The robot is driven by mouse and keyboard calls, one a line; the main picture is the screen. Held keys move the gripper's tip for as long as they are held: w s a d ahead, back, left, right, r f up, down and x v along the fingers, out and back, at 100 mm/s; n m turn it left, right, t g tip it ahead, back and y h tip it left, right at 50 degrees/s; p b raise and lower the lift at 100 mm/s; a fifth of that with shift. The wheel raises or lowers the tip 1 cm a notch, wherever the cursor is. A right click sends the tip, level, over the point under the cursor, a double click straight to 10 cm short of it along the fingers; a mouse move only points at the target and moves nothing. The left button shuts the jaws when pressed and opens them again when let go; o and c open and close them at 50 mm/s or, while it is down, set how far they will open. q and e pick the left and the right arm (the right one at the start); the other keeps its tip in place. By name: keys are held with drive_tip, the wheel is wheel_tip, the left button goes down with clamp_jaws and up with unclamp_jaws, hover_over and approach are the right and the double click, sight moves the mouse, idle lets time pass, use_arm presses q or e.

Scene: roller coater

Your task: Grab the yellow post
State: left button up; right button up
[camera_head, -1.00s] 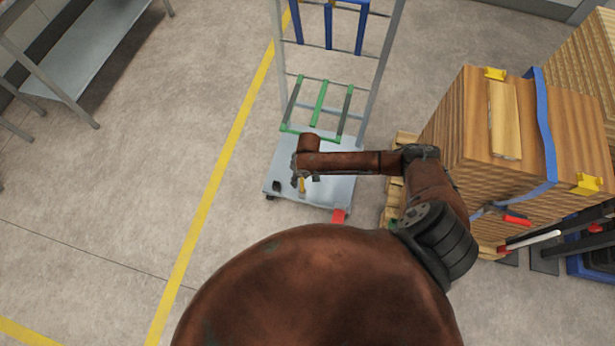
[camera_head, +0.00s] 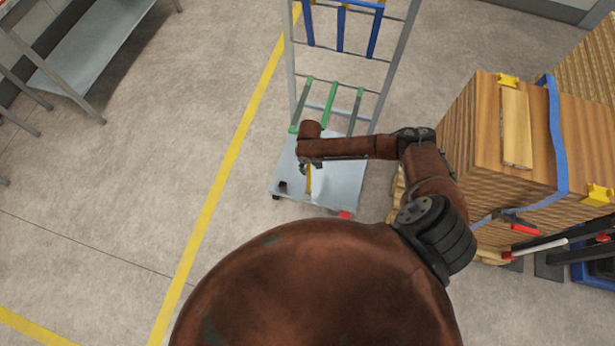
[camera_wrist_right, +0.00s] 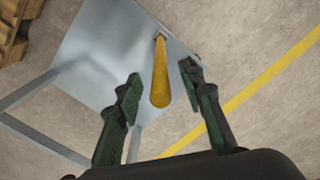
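The yellow post (camera_wrist_right: 160,80) stands up from the metal base plate (camera_wrist_right: 88,45) of a wheeled rack. In the right wrist view its near end lies between the two fingers of my right gripper (camera_wrist_right: 158,97), with gaps on both sides. The gripper is open and I see no contact. In the head view the post (camera_head: 308,180) shows as a short yellow piece just below my right gripper (camera_head: 308,166), over the plate (camera_head: 335,185). My left gripper is not in view.
The rack's frame holds green bars (camera_head: 328,105) and blue bars (camera_head: 341,28). Stacked wooden boards (camera_head: 510,150) with a blue strap stand at the right, near my right arm. A metal shelf (camera_head: 95,45) stands at the upper left. The floor at left is clear.

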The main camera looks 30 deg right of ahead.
drive_tip(key=shift+w+f, duration=0.1)
drive_tip(key=shift+f, duration=0.45)
drive_tip(key=shift+r, duration=0.1)
drive_tip(key=shift+c, duration=0.4)
clamp_jaws()
